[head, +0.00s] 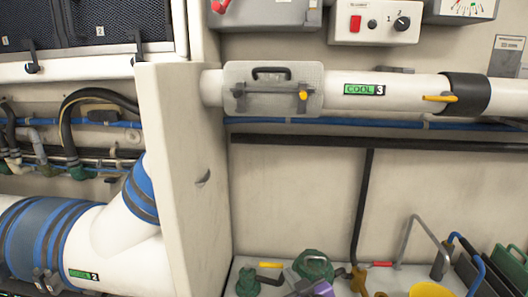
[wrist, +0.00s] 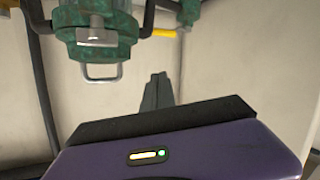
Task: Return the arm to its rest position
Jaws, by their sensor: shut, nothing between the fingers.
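My gripper (wrist: 157,90) shows in the wrist view as two dark grey fingers, pressed together with nothing between them. Its purple body with a small lit indicator fills the bottom of that view. In the head view, a purple part of my gripper (head: 322,289) shows at the bottom edge, just in front of the green fittings; most of the arm is out of the picture. A green metal fitting (wrist: 98,42) with a silver bail stands beyond the fingers at the upper left of the wrist view, apart from them.
A green valve (head: 314,265) and a smaller green fitting (head: 248,281) stand low by the wall. A yellow container (head: 430,289) and tool handles crowd the lower right. A white partition (head: 182,180) juts out left of centre. A white pipe (head: 415,87) crosses above open wall.

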